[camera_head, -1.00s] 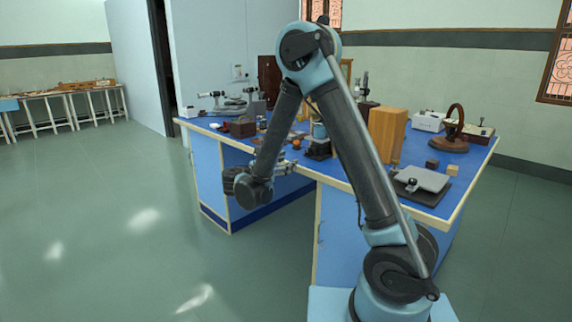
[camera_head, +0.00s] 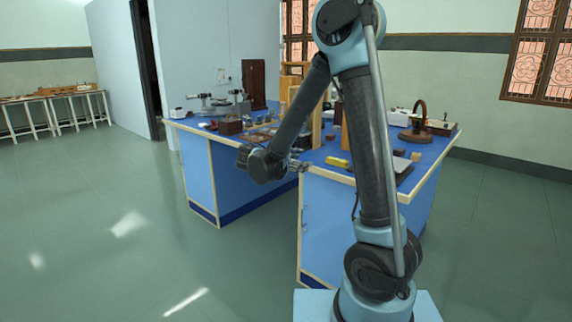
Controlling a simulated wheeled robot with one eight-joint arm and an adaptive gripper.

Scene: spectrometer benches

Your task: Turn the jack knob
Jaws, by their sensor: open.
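The jack is a low, flat grey plate (camera_head: 403,166) near the front edge of the blue bench top, just right of my upright arm link. My arm covers its left part, and its knob is hidden in the present view. My gripper (camera_head: 303,166) is small in the picture, at the bench's front edge left of the jack. It is open, with nothing seen between its fingers. A clear gap separates it from the visible part of the jack.
The blue-topped bench (camera_head: 430,150) holds a small yellow object (camera_head: 338,162), a brown ring on a base (camera_head: 418,120), a white box (camera_head: 398,118), a dark brown box (camera_head: 230,126) and a spectrometer (camera_head: 222,104). The green floor (camera_head: 110,230) at left is clear.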

